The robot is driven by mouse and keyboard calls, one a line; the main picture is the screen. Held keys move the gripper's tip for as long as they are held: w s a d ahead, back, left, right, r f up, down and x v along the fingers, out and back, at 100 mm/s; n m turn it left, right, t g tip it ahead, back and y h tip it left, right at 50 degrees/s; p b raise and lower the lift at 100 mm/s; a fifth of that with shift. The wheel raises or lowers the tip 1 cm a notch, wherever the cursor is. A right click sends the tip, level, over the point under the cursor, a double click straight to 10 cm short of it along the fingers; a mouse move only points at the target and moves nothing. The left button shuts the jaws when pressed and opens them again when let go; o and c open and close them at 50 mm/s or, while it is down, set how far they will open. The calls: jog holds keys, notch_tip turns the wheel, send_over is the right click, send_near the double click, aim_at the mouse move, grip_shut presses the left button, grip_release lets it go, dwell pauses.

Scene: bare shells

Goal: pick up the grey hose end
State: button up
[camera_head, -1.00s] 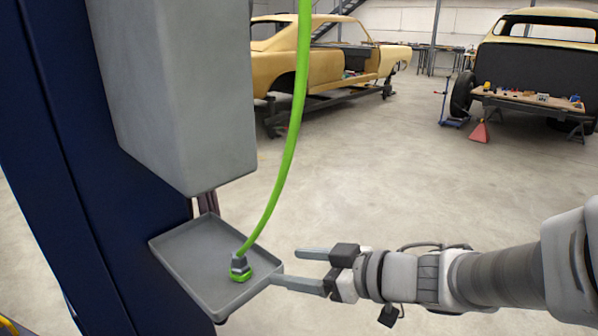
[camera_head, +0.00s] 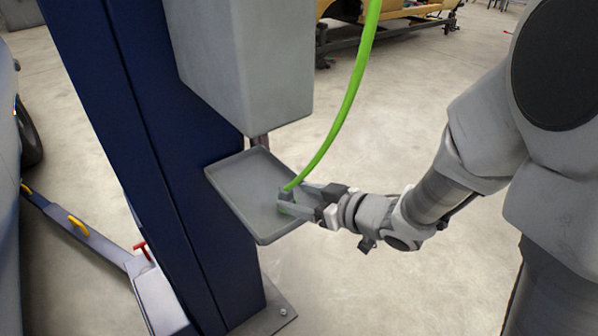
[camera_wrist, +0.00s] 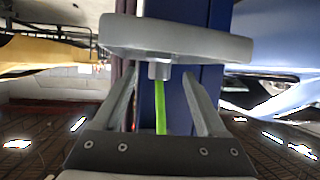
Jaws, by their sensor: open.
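The grey hose end (camera_head: 285,193) is at the bottom of a bright green hose (camera_head: 345,110), over the right side of a shallow grey tray (camera_head: 240,185). My gripper (camera_head: 291,197) reaches in from the right with its fingers open around the hose end. The lower finger hides part of it. In the wrist view, the hose end (camera_wrist: 159,69) shows between the two spread finger tips, against the tray (camera_wrist: 180,38), with the green hose (camera_wrist: 160,108) running down between the fingers. I cannot tell whether a finger touches it.
A dark blue post (camera_head: 150,150) stands left of the tray, with a grey box (camera_head: 240,70) mounted above it. The floor right of the tray is clear.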

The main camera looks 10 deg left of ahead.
jog(key=b+x, duration=0.1)
jog(key=x, duration=0.6)
jog(key=shift+w+a+r, duration=0.1)
jog(key=shift+w+a, duration=0.05)
jog(key=shift+a, duration=0.1)
grip_shut()
